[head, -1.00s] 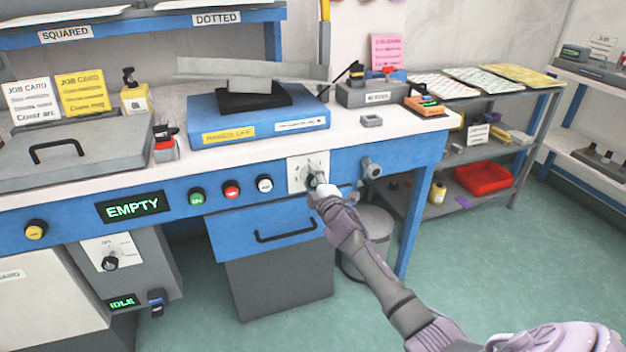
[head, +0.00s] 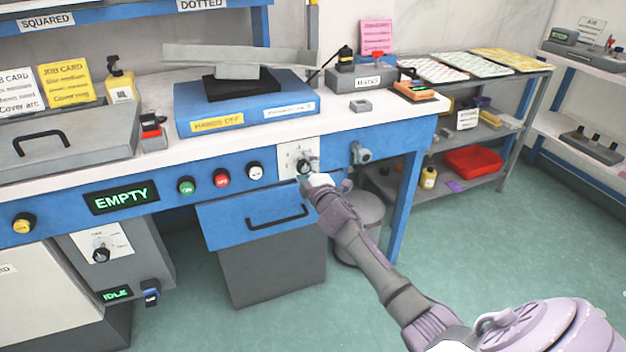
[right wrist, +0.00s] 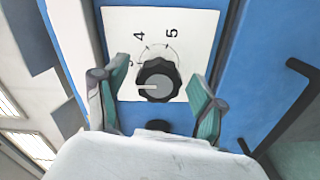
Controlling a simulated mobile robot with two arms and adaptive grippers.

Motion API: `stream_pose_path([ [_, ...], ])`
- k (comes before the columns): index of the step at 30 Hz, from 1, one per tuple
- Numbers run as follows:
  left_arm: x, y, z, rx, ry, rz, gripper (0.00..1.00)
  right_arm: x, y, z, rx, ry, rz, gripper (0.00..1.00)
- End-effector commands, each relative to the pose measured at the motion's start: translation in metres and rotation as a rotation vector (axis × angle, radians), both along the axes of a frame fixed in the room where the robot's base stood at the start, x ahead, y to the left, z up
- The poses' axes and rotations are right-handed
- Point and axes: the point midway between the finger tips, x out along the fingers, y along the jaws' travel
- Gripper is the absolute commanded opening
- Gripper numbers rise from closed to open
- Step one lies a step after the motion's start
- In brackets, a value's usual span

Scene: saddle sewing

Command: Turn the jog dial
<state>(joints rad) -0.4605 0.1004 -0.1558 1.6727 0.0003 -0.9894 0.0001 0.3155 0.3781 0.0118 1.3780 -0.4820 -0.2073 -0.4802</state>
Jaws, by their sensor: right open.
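The jog dial (head: 304,166) is a round black knob on a white plate (head: 285,158) on the blue front of the bench. In the right wrist view the dial (right wrist: 160,70) has a white pointer line aimed left, and the plate shows a 4 and a 5 at its top. My right gripper (head: 308,181) is just in front of and below the dial. In the right wrist view its two green-padded fingers are spread to either side of the knob, with blank plate showing between. No contact shows. My left gripper is in no view.
Green, red and white buttons (head: 255,171) sit left of the plate. A grey knob (head: 361,153) sticks out to its right. A drawer with a black handle (head: 277,217) is below. An EMPTY display (head: 122,197) and a second dial (head: 101,254) are further left.

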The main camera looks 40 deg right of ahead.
Motion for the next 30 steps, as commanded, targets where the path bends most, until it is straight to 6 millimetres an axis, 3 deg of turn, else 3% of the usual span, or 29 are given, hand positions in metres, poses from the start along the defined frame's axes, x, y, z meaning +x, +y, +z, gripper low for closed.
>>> stream_pose_path([
  [9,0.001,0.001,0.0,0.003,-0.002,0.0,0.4,-0.066,0.016,-0.002,0.001,0.003,0.001,0.7],
  [15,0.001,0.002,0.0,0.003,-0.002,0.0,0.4,-0.095,0.023,-0.001,0.001,0.002,0.001,0.7],
  [30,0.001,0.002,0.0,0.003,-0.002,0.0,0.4,-0.105,0.025,0.0,0.001,0.001,-0.001,0.7],
])
